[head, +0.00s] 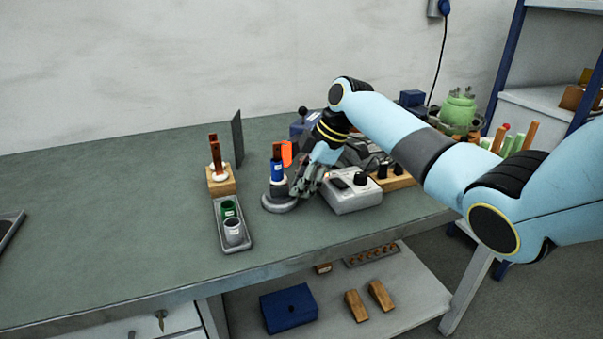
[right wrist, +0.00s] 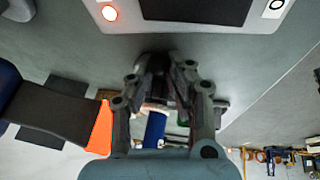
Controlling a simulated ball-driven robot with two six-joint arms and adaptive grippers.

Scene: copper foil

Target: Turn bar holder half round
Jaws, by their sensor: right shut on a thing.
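The bar holder shows in the head view as a blue cup (head: 277,171) on a round grey base (head: 279,203), with copper-brown bars (head: 277,150) standing up from it. It stands upright on the green-grey bench. My right gripper (head: 300,186) is at the right side of the holder, low near the base. In the right wrist view its fingers (right wrist: 166,72) are closed on a dark part between them, which I take to be part of the holder. A blue cup (right wrist: 155,128) shows behind the fingers there. My left gripper is not in view.
An orange piece (head: 287,153) is right beside the bars. A wooden block (head: 221,182) with upright bars and a tray (head: 236,240) with green and grey cups stand left. A grey control box (head: 352,195) is close on the right. The bench's left middle is clear.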

